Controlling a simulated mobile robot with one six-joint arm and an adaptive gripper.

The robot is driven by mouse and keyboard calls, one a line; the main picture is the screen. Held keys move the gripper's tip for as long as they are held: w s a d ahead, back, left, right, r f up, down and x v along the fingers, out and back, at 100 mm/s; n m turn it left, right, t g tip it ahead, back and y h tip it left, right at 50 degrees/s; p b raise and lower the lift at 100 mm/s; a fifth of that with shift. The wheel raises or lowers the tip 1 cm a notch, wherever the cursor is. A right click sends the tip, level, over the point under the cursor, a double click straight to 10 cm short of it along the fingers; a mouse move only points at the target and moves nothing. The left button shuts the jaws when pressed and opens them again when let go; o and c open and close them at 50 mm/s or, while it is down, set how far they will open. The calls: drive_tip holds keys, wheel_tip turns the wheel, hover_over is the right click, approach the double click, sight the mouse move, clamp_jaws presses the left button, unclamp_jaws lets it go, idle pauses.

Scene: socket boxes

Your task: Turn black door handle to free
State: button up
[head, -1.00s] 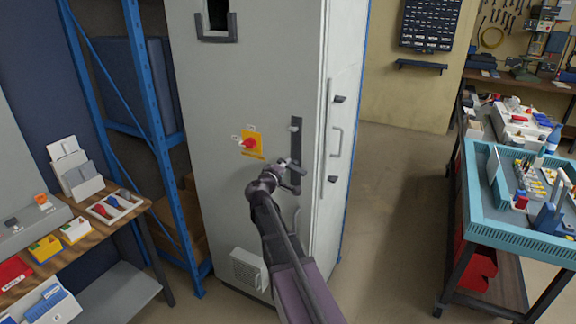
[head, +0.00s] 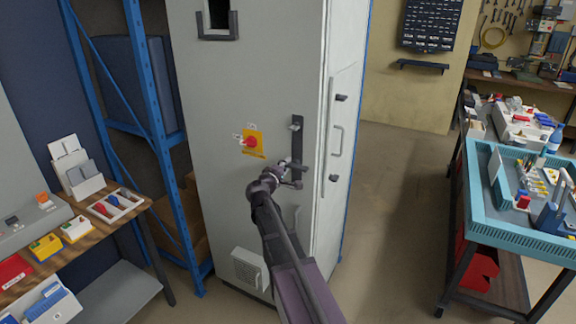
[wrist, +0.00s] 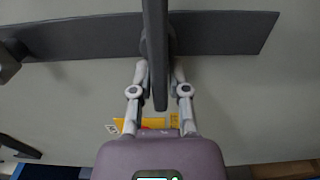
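The black door handle (wrist: 157,80) is a dark lever on a long dark plate (head: 297,134) on the grey cabinet door (head: 220,80). The plate stands upright in the head view. In the wrist view the lever crosses the plate (wrist: 225,32) about square. My gripper (wrist: 160,72) has one finger on each side of the lever, close against it by its pivot. Its fingers also show at the plate's lower part in the head view (head: 294,176), where they partly hide the lever.
A red rotary switch (head: 251,142) on a yellow plate sits left of the handle. A blue rack (head: 158,140) stands left; floor (head: 395,190) is clear at right.

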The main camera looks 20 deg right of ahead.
drive_tip(key=shift+o, duration=1.2)
drive_tip(key=v, duration=1.2)
drive_tip(key=shift+s, duration=0.1)
